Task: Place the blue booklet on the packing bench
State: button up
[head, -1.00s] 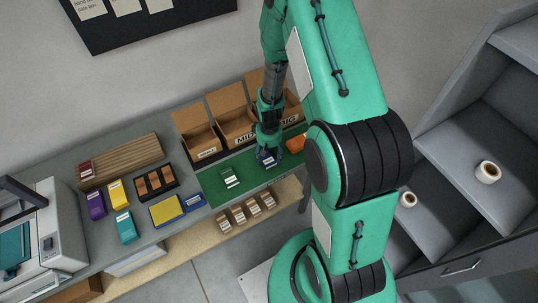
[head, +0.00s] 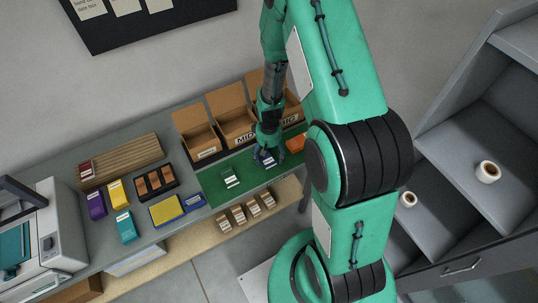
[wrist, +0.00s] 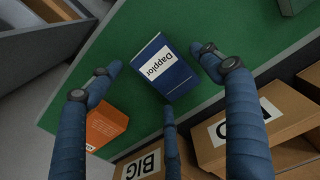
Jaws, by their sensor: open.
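A blue booklet with a white "Dapplor" label (wrist: 172,76) lies on the green surface of the packing bench (wrist: 130,45). In the head view the booklet (head: 264,159) shows just under my gripper (head: 268,148), partly hidden by the fingers. In the wrist view the fingers of my gripper (wrist: 157,62) are spread around the booklet, with gaps between the tips and its sides. My gripper is open and holds nothing. The green bench top (head: 210,187) also shows in the head view, right of the grey counter.
An orange box (wrist: 106,127) sits close by on the green top. A green item (head: 230,178) lies to the left. Open cardboard bins (head: 236,130) stand along the back. Yellow, teal, purple and blue items lie on the grey counter (head: 80,238).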

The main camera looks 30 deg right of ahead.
notch_tip(320, 180, up, 12)
dwell(0.7)
dwell(0.5)
notch_tip(320, 180, up, 12)
jog(key=t, duration=0.1)
send_over(268, 157)
jog(key=a, duration=0.2)
jog(key=s+a+r+t, duration=0.1)
jog(key=s+a+r, duration=0.15)
jog(key=r, duration=0.45)
jog(key=s+a+r+t, duration=0.1)
jog(key=s+a+r, duration=0.15)
jog(key=r, duration=0.35)
jog(key=s+a+r+t, duration=0.1)
jog(key=s+a+r, duration=0.1)
jog(key=s+r, duration=0.5)
jog(key=s+a+r+t, duration=0.1)
jog(key=s+a+r, duration=0.1)
jog(key=s+r, duration=0.6)
jog(key=shift+s+a+t, duration=0.3)
jog(key=shift+s+a, duration=0.05)
jog(key=shift+s, duration=0.8)
